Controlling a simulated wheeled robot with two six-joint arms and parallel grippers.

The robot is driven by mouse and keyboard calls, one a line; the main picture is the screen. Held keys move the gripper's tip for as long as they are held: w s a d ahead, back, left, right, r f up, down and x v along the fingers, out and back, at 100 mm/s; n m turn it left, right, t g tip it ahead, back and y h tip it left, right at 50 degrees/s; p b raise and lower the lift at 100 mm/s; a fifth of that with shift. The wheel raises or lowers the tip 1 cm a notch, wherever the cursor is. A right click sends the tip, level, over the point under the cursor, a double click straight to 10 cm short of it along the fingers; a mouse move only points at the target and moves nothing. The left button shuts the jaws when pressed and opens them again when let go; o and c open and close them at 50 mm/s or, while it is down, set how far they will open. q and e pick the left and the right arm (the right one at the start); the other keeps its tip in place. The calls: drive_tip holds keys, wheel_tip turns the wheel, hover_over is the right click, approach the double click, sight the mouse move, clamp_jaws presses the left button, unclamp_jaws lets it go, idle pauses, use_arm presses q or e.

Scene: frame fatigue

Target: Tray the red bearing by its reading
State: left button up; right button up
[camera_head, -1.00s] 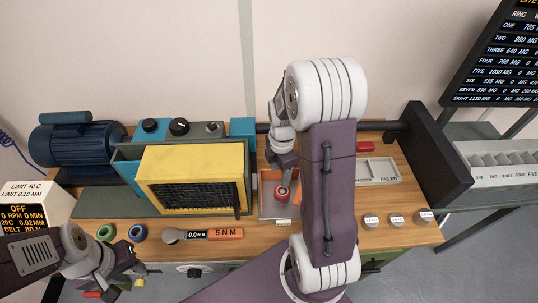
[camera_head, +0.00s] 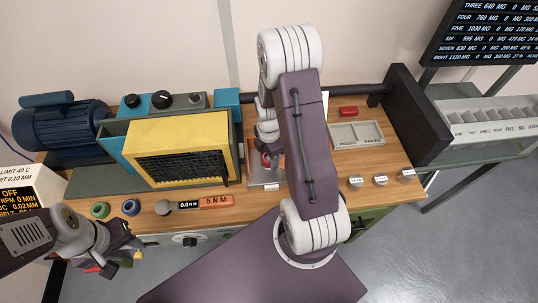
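The red bearing (camera_head: 267,160) sits in or just over a small grey tray with an orange-red edge (camera_head: 262,180), right of the yellow guard. My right arm reaches over the bench, and its gripper (camera_head: 268,152) is at the bearing; the arm partly hides the fingers, so I cannot tell whether they are closed on it. A pale two-part tray (camera_head: 345,140), with one side marked FAILED, lies right of my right arm. My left gripper (camera_head: 120,250) hangs at the bench's front left edge, away from the bearing; its fingers are too small to judge.
A yellow guarded machine (camera_head: 175,150) and a blue motor (camera_head: 62,130) fill the left of the bench. A torque tool reading 0.0 NM (camera_head: 195,204) lies in front. Green (camera_head: 100,210) and blue (camera_head: 131,207) rings sit at front left. White marked pucks (camera_head: 380,180) stand at front right. A numbered rack (camera_head: 490,115) is beyond.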

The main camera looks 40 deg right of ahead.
drive_tip(key=c, duration=1.1)
drive_tip(key=shift+r+p, duration=2.1)
drive_tip(key=shift+r, duration=0.15)
drive_tip(key=shift+r, duration=0.1)
wheel_tip(320, 180, up, 4)
drive_tip(key=p, duration=0.4)
